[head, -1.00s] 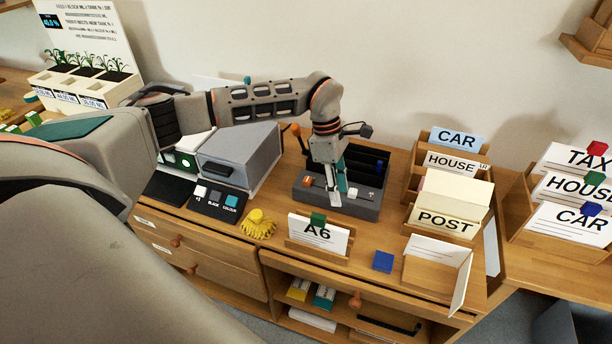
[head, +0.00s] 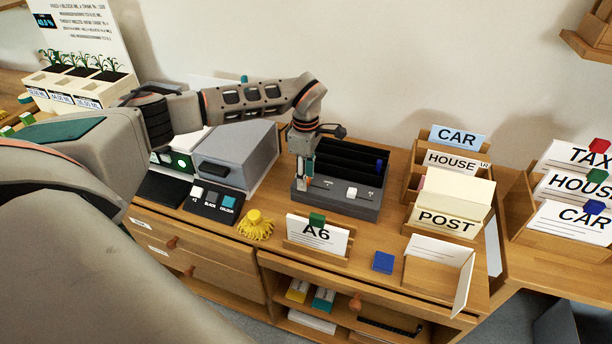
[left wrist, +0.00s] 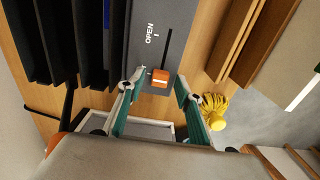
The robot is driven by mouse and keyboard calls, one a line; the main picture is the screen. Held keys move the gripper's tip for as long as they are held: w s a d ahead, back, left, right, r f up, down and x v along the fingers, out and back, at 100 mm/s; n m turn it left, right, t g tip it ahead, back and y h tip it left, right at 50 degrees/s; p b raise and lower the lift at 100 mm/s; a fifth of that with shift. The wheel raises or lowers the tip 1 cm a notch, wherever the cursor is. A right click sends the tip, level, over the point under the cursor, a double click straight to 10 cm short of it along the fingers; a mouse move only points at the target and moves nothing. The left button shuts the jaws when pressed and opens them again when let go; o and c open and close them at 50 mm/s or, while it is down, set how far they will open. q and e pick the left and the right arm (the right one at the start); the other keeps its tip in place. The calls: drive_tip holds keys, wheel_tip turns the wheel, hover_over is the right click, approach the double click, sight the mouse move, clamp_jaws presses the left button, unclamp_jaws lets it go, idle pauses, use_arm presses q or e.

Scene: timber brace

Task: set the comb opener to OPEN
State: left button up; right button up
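The comb opener is a dark grey box (head: 345,203) with upright black slats behind it, on the wooden desk. In the left wrist view its top face (left wrist: 143,55) carries the word OPEN beside a dark slot. An orange slider knob (left wrist: 160,77) sits at the near end of the slot, below the word. My left gripper (head: 304,186) points down over the left part of the box and hides the knob in the head view. In the left wrist view its teal fingers (left wrist: 158,82) are apart, one on each side of the knob, with gaps visible. My right gripper is not in view.
A white knob (head: 352,191) sits on the box's right part. A grey machine (head: 236,155) stands left. A yellow tasselled thing (head: 256,226), an A6 card holder (head: 317,236) and a blue block (head: 383,262) lie in front. Wooden card trays (head: 440,210) stand right.

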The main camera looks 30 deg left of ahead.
sight(328, 190)
use_arm(q)
clamp_jaws()
drive_tip(key=d, duration=0.2)
drive_tip(key=w+d+p, duration=0.1)
drive_tip(key=d, duration=0.2)
drive_tip(key=shift+w+d+p, duration=0.25)
drive_tip(key=shift+d+p, duration=0.1)
drive_tip(key=shift+d, duration=0.25)
drive_tip(key=shift+c, duration=0.5)
unclamp_jaws()
drive_tip(key=shift+d, duration=0.1)
drive_tip(key=shift+o, duration=0.5)
